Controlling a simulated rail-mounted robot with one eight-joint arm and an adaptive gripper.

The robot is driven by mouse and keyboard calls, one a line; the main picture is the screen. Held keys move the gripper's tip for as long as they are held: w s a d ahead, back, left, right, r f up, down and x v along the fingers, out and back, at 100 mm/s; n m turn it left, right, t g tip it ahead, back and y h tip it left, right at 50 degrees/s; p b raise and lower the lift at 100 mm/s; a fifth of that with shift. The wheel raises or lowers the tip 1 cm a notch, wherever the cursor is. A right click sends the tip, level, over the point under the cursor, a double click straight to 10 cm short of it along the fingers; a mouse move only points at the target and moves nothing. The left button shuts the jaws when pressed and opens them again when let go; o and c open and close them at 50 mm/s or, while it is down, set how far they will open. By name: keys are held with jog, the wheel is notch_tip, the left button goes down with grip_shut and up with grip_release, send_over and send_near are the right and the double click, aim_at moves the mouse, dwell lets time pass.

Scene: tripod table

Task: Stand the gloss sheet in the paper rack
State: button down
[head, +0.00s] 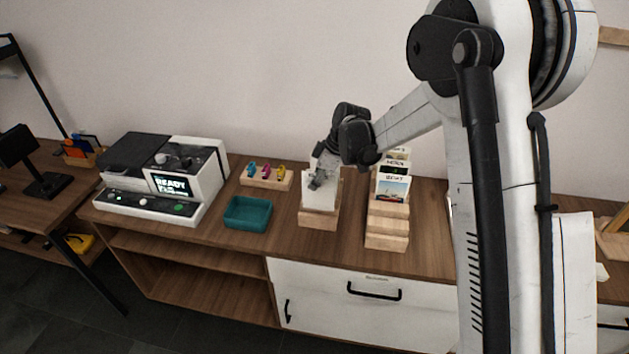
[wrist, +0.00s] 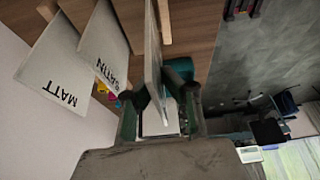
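In the wrist view, a sheet marked MATT (wrist: 52,72) and one marked SATIN (wrist: 103,50) stand side by side. A third pale sheet (wrist: 153,62) is seen nearly edge-on, its label hidden; I cannot confirm it is the gloss sheet. My gripper (wrist: 162,100) has its fingers spread on either side of this sheet, with a gap visible on the right. In the head view, my gripper (head: 318,180) is low over white sheets (head: 320,196) standing in a small wooden rack (head: 318,219). It covers part of them.
A stepped wooden rack (head: 387,240) with printed cards (head: 393,184) stands to the right. A teal tray (head: 248,213), a wooden block with coloured items (head: 265,177) and a printer (head: 165,180) reading READY are to the left. A drawer handle (head: 374,291) is below.

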jog(key=shift+f, duration=0.2)
dwell(0.6)
jog(key=shift+f+b, duration=2.15)
jog(key=shift+f, duration=0.2)
jog(key=c, duration=1.8)
grip_release()
jog(key=shift+c, duration=0.2)
jog(key=shift+r, duration=0.1)
jog(key=shift+r+p, duration=1.6)
jog(key=shift+r, duration=2.85)
